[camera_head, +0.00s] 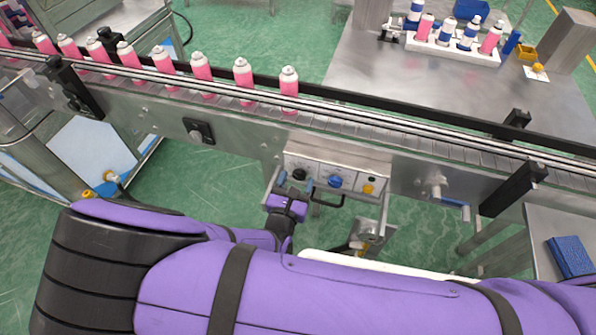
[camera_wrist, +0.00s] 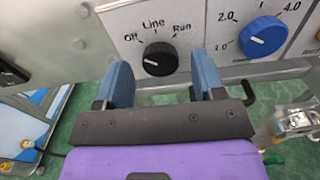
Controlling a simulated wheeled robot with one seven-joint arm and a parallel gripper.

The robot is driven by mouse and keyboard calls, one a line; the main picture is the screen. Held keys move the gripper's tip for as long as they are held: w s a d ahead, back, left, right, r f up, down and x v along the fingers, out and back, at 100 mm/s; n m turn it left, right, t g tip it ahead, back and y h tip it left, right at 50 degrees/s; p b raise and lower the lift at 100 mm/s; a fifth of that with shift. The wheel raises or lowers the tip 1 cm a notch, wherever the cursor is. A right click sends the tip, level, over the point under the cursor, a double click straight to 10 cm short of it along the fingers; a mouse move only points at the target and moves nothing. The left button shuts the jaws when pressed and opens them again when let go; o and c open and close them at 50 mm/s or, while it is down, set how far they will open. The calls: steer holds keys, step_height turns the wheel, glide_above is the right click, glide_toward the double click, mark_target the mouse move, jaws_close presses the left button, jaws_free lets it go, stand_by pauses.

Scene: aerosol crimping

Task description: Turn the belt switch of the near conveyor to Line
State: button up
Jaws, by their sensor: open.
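The belt switch is a black round knob (camera_wrist: 160,58) on a light panel, with the labels Off, Line and Run around its top. A white mark shows on the knob's left part and seems to point to the Off side. In the head view the knob (camera_head: 299,174) sits at the left of the conveyor's control panel (camera_head: 325,167). My gripper (camera_wrist: 161,72) is open, with one blue fingertip at each side of the knob in the wrist view. Nothing is between the fingers except possibly the knob; I cannot tell how deep they reach. My gripper (camera_head: 295,183) also shows in the head view.
A blue dial (camera_wrist: 263,36) is right of the switch; a yellow knob (camera_head: 368,189) is farther right. A black handle (camera_head: 328,201) juts below the panel. Pink cans (camera_head: 243,75) stand on the conveyor (camera_head: 400,136) above. A grey table (camera_head: 390,80) with a can rack is behind.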

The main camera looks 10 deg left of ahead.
steer(key=shift+w, duration=0.15)
steer(key=c, duration=0.9)
steer(key=shift+m, duration=0.4)
steer(key=m, duration=0.3)
steer(key=shift+m, duration=0.4)
steer(key=m, duration=0.5)
steer(key=o, duration=0.9)
